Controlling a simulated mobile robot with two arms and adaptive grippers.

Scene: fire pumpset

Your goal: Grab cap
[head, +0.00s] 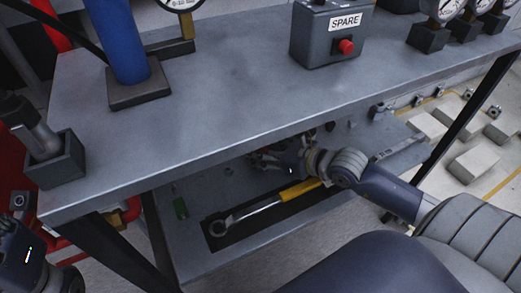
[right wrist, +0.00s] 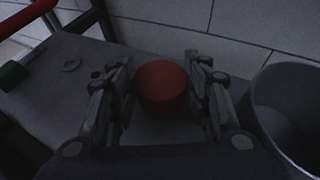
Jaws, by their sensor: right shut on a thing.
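The cap is a round red piece (right wrist: 161,87) in the middle of the right wrist view, between the two fingers of my right gripper (right wrist: 160,95). The gripper is shut on it, with one finger at each side. In the head view my right gripper (head: 264,157) reaches over the lower shelf (head: 200,185) under the bench top. There the bench edge and the hand hide most of the cap. Part of my left arm shows at the lower left of the head view, but its gripper does not.
The bench top (head: 220,95) overhangs my right arm. A grey open container (right wrist: 286,110) stands close right of the gripper in the wrist view. A bench leg (head: 470,115) is at right.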

